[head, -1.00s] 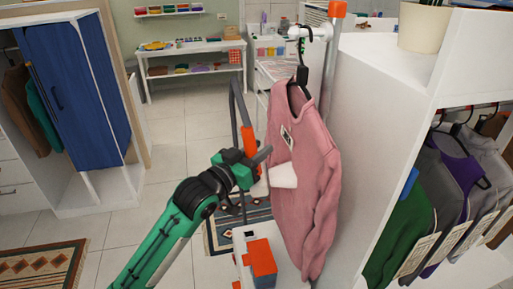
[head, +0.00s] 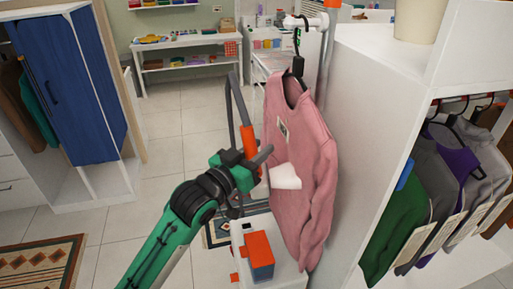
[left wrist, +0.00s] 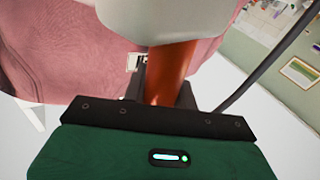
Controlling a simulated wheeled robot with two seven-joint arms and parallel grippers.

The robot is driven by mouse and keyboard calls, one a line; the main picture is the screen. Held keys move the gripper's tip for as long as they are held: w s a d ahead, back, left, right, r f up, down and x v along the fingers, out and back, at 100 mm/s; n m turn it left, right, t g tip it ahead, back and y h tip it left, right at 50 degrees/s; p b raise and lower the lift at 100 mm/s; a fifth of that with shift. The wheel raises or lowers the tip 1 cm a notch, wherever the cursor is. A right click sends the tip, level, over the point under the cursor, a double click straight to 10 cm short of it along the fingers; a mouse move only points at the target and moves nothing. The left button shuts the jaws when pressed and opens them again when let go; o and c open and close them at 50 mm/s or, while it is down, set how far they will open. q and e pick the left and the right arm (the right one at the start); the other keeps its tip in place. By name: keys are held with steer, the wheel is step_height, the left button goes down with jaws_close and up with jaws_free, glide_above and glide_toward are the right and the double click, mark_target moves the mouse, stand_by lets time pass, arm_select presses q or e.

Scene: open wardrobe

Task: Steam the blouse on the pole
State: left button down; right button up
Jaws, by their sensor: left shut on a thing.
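The pink blouse (head: 303,180) hangs on a dark hanger (head: 297,66) from the white pole's top arm (head: 305,22) in the head view. My left gripper (head: 254,163) is shut on the orange handle of the steamer (head: 248,140). The steamer's white head (head: 284,177) is in front of the blouse's middle; I cannot tell whether it touches the cloth. In the left wrist view the orange handle (left wrist: 172,75) rises from between the jaws to the white head (left wrist: 170,18), with the pink cloth (left wrist: 60,60) behind. My right gripper is not in view.
A dark hose (head: 233,100) rises from the steamer handle. An orange-topped box (head: 259,252) stands on a white stand below. A white wardrobe (head: 375,110) with hanging clothes is close on the right. Open tiled floor (head: 120,235) lies to the left.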

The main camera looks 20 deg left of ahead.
mark_target(266, 168)
arm_select(q)
steer(key=shift+s+d, duration=0.1)
steer(key=shift+s, duration=0.05)
steer(key=shift+f+b, duration=2.35)
steer(key=shift+f, duration=1.5)
steer(key=w+a, duration=0.6)
steer(key=w, duration=0.3)
steer(key=shift+w+a, duration=0.3)
steer(key=shift+w, duration=0.1)
stand_by(0.4)
steer(key=shift+w+a, duration=0.1)
stand_by(0.8)
steer(key=s+a, duration=0.4)
steer(key=a, duration=0.1)
steer(key=shift+a, duration=0.4)
stand_by(0.5)
